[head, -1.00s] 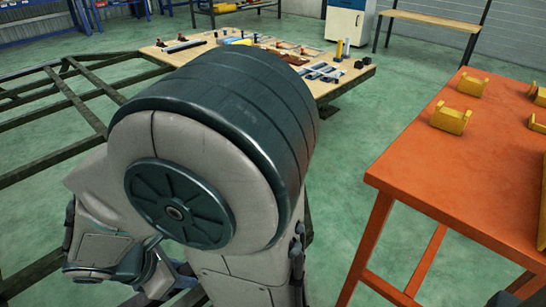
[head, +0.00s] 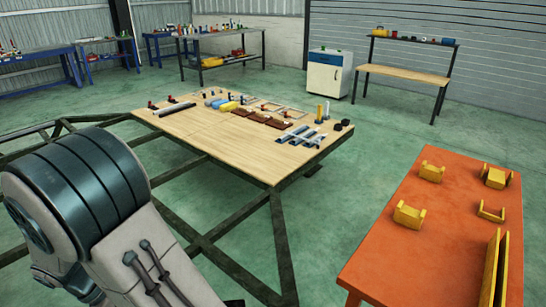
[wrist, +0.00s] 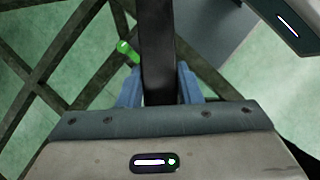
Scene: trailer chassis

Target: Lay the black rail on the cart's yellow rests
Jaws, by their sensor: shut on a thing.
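My gripper (wrist: 160,88) shows in the wrist view with its blue fingers closed on both sides of the black rail (wrist: 158,45). The orange cart (head: 400,262) stands at the right in the head view. Several yellow rests (head: 432,171) stand on its top, including a near-left one (head: 409,215) and a far-right one (head: 495,177). In the head view my gripper and the rail are hidden or out of frame.
A dark trailer frame (head: 225,225) spans the floor at left and centre. A wooden board (head: 230,150) with tools and parts lies on it. Long yellow pieces (head: 495,270) stand at the cart's near right. Green floor (head: 325,205) is open between board and cart.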

